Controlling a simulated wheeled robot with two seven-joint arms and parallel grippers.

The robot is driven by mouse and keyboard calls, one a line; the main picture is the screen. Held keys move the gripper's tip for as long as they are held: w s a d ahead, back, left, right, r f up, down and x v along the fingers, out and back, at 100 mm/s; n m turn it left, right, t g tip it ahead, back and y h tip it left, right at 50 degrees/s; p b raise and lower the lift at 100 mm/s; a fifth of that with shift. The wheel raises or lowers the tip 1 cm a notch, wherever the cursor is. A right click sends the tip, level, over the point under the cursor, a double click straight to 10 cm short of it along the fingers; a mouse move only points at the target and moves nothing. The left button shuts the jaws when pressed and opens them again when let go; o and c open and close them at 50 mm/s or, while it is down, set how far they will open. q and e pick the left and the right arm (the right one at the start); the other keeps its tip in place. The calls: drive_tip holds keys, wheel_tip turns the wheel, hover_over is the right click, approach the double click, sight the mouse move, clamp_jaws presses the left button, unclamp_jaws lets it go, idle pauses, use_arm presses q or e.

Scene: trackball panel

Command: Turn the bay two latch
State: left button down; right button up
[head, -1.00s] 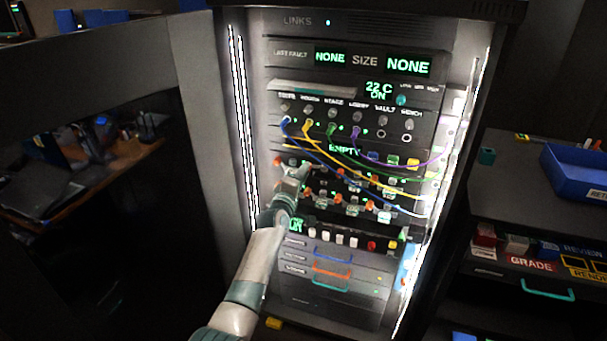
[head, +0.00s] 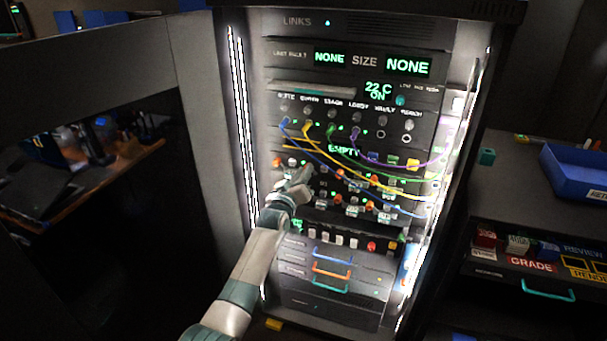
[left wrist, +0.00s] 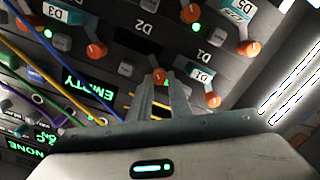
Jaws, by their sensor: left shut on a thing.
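The rack panel (head: 345,225) carries rows of small bays with orange latch knobs. My left gripper (head: 306,172) is at the upper bay row in the head view, its fingers partly hiding that spot. In the left wrist view, where the lettering is upside down, my left gripper (left wrist: 160,88) is shut on an orange latch knob (left wrist: 160,76). This knob lies by the dark bay marked D2 (left wrist: 147,27). Other orange knobs sit beside the bays tagged D1 (left wrist: 203,75) and D3 (left wrist: 57,14). My right gripper is not in view.
Blue, yellow, green and purple cables (head: 345,150) hang across the panel above and right of my gripper. A row of buttons (head: 340,241) and drawers with coloured handles (head: 331,272) are below. A side bench with a blue bin (head: 575,170) stands at the right.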

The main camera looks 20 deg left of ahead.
use_arm(q)
drive_tip(key=shift+f+m, duration=0.1)
drive_tip(key=shift+m, duration=0.3)
drive_tip(key=c, duration=1.6)
unclamp_jaws()
drive_tip(key=shift+c, duration=0.2)
drive_tip(key=shift+s, duration=0.2)
drive_tip(key=s+b, duration=0.3)
drive_tip(key=s, duration=1.4)
drive_tip(key=shift+a, duration=0.3)
